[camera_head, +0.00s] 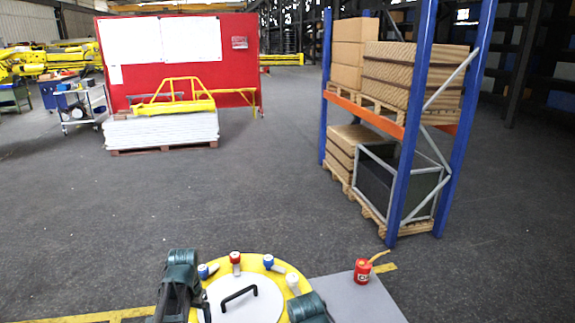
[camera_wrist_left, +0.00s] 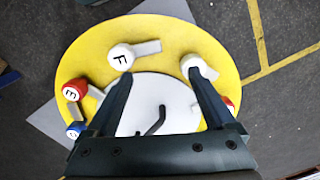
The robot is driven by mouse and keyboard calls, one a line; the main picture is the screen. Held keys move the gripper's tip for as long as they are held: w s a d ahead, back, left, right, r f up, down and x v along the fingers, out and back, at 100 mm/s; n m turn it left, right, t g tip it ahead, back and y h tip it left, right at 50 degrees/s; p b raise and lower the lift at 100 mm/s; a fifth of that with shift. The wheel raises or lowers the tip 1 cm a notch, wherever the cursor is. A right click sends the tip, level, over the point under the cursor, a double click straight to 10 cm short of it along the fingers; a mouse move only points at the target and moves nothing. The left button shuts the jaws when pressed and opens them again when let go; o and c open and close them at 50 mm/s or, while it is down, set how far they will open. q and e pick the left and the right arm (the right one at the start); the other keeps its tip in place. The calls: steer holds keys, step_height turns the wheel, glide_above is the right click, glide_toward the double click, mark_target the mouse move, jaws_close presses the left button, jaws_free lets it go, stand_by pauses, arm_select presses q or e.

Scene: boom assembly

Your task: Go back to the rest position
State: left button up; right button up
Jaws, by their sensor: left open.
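My left gripper (camera_wrist_left: 160,73) is open in the left wrist view, with nothing seen between its fingers. It is above a round yellow table (camera_wrist_left: 205,45), which also shows in the head view (camera_head: 250,261). A white disc (camera_head: 262,301) with a black handle (camera_head: 239,293) lies in its middle. Around the rim sit a white-capped piece marked F (camera_wrist_left: 121,57), a red one marked E (camera_wrist_left: 75,90), a blue one (camera_wrist_left: 75,130) and another white one (camera_wrist_left: 192,64) by the right finger. In the head view, dark parts of my arms stand at both sides; my right gripper does not show.
A grey table top (camera_head: 345,299) adjoins on the right, with a red canister (camera_head: 362,271) on it. A blue and orange rack (camera_head: 405,150) with boxes stands right. A red board (camera_head: 235,75) and a stack of white sheets (camera_head: 160,130) are further back. Open floor lies between.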

arm_select(q)
steer(key=s+d+f+b, duration=0.4)
steer(key=s+d, duration=0.3)
steer(key=d, duration=0.3)
steer(key=s+d+f+m+y+b, duration=0.1)
steer(key=s+d+f+b, duration=0.3)
steer(key=d, duration=0.6)
steer(key=s+f, duration=0.1)
steer(key=s, duration=0.1)
steer(key=shift+s, duration=0.35)
